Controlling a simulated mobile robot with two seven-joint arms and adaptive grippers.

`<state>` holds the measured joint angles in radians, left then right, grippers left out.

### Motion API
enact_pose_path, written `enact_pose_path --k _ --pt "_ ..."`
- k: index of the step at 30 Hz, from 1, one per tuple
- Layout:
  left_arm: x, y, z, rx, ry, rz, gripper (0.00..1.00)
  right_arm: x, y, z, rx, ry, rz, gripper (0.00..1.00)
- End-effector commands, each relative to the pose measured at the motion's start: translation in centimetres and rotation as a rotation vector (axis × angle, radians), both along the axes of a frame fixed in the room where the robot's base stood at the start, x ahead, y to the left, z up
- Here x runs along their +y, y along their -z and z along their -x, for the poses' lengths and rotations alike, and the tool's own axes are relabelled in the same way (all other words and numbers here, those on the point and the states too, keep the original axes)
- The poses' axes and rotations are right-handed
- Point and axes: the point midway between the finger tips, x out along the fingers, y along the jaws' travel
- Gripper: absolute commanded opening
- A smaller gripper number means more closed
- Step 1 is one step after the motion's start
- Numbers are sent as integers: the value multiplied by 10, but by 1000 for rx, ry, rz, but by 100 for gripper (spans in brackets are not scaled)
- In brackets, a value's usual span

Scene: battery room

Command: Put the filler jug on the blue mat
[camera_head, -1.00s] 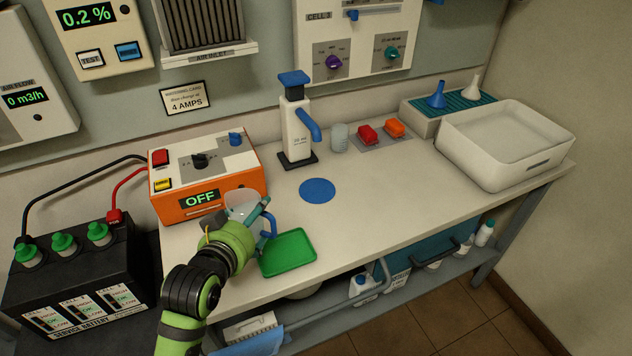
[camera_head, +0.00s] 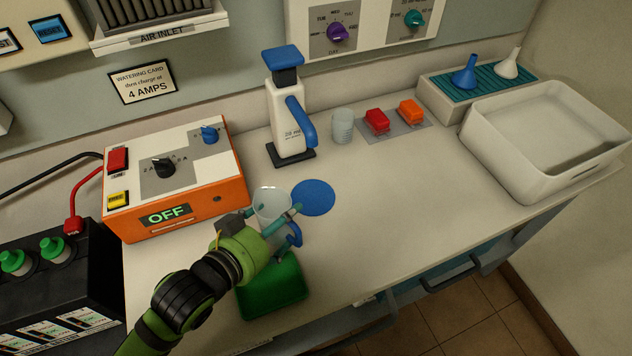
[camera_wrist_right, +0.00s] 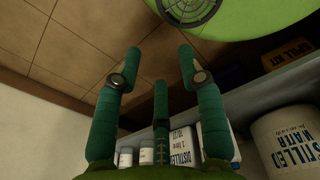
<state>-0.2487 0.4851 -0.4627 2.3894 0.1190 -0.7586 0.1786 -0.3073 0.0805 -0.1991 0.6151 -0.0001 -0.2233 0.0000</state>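The filler jug (camera_head: 271,203) is a translucent cup with a blue handle (camera_head: 294,236). My left gripper (camera_head: 273,214) has its fingers on both sides of it and is shut on it. The jug looks upright, just left of the blue mat (camera_head: 314,198), a flat round disc on the bench. I cannot tell how high the jug is above the bench. My right gripper (camera_wrist_right: 159,70) is open and empty in the right wrist view, away from the bench top.
A green tray (camera_head: 275,290) lies at the bench's front, below the left gripper. An orange charger (camera_head: 175,180) stands left. A white and blue dispenser (camera_head: 287,115) and clear beaker (camera_head: 342,126) stand behind the mat. The bench right of the mat is clear up to a white basin (camera_head: 540,135).

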Motion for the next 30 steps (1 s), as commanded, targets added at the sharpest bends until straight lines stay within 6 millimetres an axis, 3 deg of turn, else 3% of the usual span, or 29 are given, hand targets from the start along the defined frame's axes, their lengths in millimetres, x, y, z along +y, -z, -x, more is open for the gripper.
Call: enact_pose_path --k 1,6,13,18,25,30 --pt "-8 -8 -15 -5 -2 5 54 0 -9 1 1 0 0 40" --pt "-33 -7 -54 -5 -1 3 54 0 -20 -1 -3 -1 -1 40" --pt "-60 -5 -97 -4 -1 3 54 1 -31 -10 -18 -1 -3 40" --pt "-68 -2 -108 -1 0 1 54 1 -33 -10 -19 -1 -3 40" --pt "-67 27 -108 2 -1 -1 54 1 -39 -10 -19 -2 -3 40" --pt "-67 33 -109 -2 -1 1 54 1 -39 -10 -18 -2 -3 40"
